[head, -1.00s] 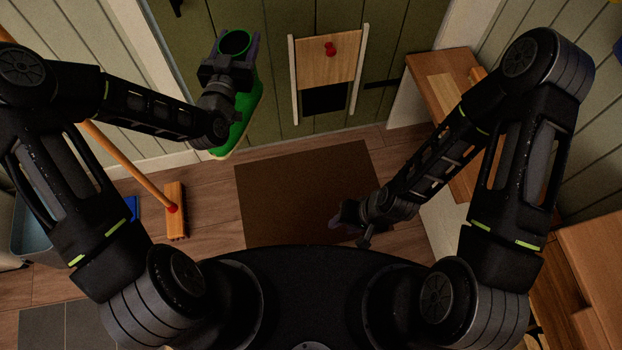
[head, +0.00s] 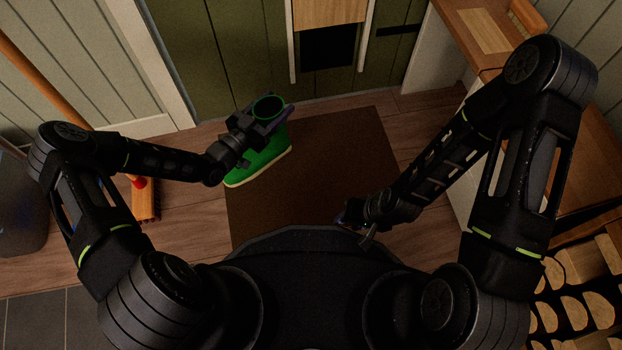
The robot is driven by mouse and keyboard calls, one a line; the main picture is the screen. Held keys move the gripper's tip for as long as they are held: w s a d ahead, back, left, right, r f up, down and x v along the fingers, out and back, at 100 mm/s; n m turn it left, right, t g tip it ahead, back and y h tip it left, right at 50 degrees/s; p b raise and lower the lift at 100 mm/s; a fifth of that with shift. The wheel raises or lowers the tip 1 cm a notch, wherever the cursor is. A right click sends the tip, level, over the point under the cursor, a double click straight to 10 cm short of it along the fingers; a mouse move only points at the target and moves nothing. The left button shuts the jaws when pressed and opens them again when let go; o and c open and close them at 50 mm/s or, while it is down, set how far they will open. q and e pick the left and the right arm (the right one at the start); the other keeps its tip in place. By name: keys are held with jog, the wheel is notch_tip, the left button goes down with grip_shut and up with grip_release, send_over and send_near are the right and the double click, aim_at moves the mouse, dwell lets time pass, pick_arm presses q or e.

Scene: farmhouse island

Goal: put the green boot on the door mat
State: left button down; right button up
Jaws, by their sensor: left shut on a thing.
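The green boot (head: 262,156) is upright, with its dark round opening up and a pale sole below. My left gripper (head: 268,122) is shut on its upper part. In the head view the boot overlaps the left part of the brown door mat (head: 325,170); I cannot tell whether its sole touches the mat. My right gripper (head: 350,218) is low near the mat's right front part. Its fingers are small and dark, and I cannot tell whether they are open.
A green door with a framed flap (head: 328,45) stands behind the mat. A broom (head: 145,200) is at the left. A wooden bench (head: 475,35) and stacked logs (head: 580,285) are at the right. Bare wooden floor (head: 195,215) lies left of the mat.

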aim_at(280, 132)
pick_arm(q)
jog(key=shift+s+d+f+h, duration=0.1)
jog(key=shift+f+h, duration=0.05)
jog(key=shift+f, duration=0.4)
jog(key=shift+s+d+f+h, duration=0.1)
jog(key=shift+f+h, duration=0.05)
jog(key=shift+f, duration=0.4)
pick_arm(e)
jog(key=shift+f, duration=0.6)
